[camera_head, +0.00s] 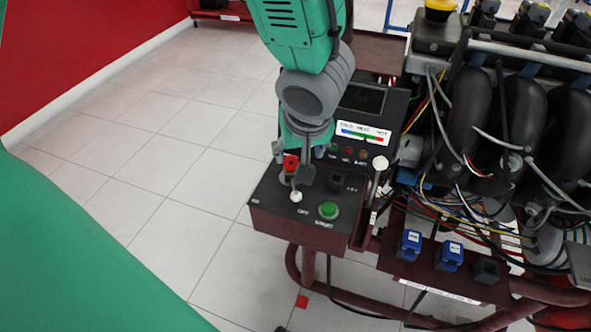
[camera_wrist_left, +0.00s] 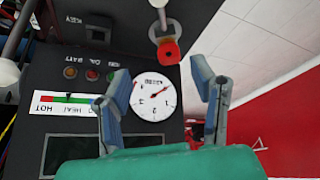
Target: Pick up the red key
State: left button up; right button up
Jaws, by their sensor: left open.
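The red key (camera_head: 290,163) is a small red piece on the dark control box (camera_head: 300,232), at its back left corner. In the left wrist view the red key (camera_wrist_left: 168,52) has a hole in its head and stands in a round switch. My left gripper (camera_head: 293,165) comes down from above, with its fingers around or close to the key in the head view. In the left wrist view my left gripper (camera_wrist_left: 161,74) is open, and the key shows between and slightly beyond its fingertips. I cannot tell whether a finger touches it. My right gripper is not in view.
A white-tipped lever (camera_head: 296,195) and a green button (camera_head: 328,209) are on the box. A gauge (camera_wrist_left: 153,96) is on the panel behind. The engine (camera_head: 510,110) with loose wires stands to the right. Open tiled floor (camera_head: 150,150) lies to the left.

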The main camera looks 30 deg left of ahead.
aim_at(292, 163)
pick_arm(q)
jog(key=a+f, duration=0.1)
jog(key=a+f+b, duration=0.1)
jog(key=a+f, duration=0.1)
jog(key=shift+w+f, duration=0.25)
jog(key=shift+w, duration=0.15)
jog(key=x, duration=0.1)
jog(key=b+x, duration=0.1)
jog(key=x, duration=0.1)
jog(key=shift+w+d+f, duration=0.2)
jog(key=shift+d, duration=0.1)
jog(key=shift+w+d+f, duration=0.1)
jog(key=shift+w+f, duration=0.05)
jog(key=shift+f, duration=0.05)
jog(key=shift+a, duration=0.4)
jog(key=c, duration=1.1)
jog(key=o, duration=1.1)
jog(key=shift+d, duration=0.15)
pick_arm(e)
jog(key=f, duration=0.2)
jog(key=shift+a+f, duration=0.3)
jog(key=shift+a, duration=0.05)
pick_arm(q)
jog(key=shift+d, duration=0.1)
